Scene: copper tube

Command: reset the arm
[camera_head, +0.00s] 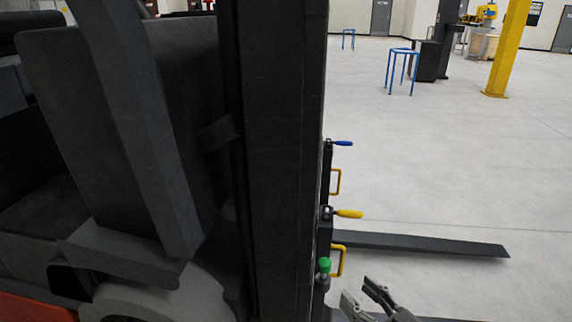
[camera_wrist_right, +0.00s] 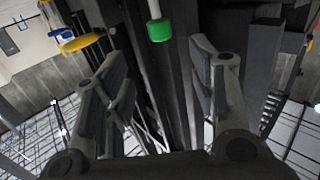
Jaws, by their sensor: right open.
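My right gripper (camera_head: 360,293) is at the bottom of the head view, to the right of a dark upright frame (camera_head: 283,150). Its fingers are apart and nothing is between them. In the right wrist view the two fingers of this gripper (camera_wrist_right: 148,68) are spread wide. A green cap (camera_wrist_right: 160,30) on a pale rod shows beyond the fingertips, apart from them. The green cap (camera_head: 324,265) also shows in the head view, just left of the gripper. My left gripper is not in view. No copper tube can be made out.
A blue handle (camera_head: 342,143), a yellow lever (camera_head: 349,213) and yellow loop handles (camera_head: 336,182) stick out from the frame's right side. A long dark bar (camera_head: 430,243) extends right, low over the floor. Blue stools (camera_head: 401,70) and a yellow post (camera_head: 507,50) stand far off. Open floor lies right.

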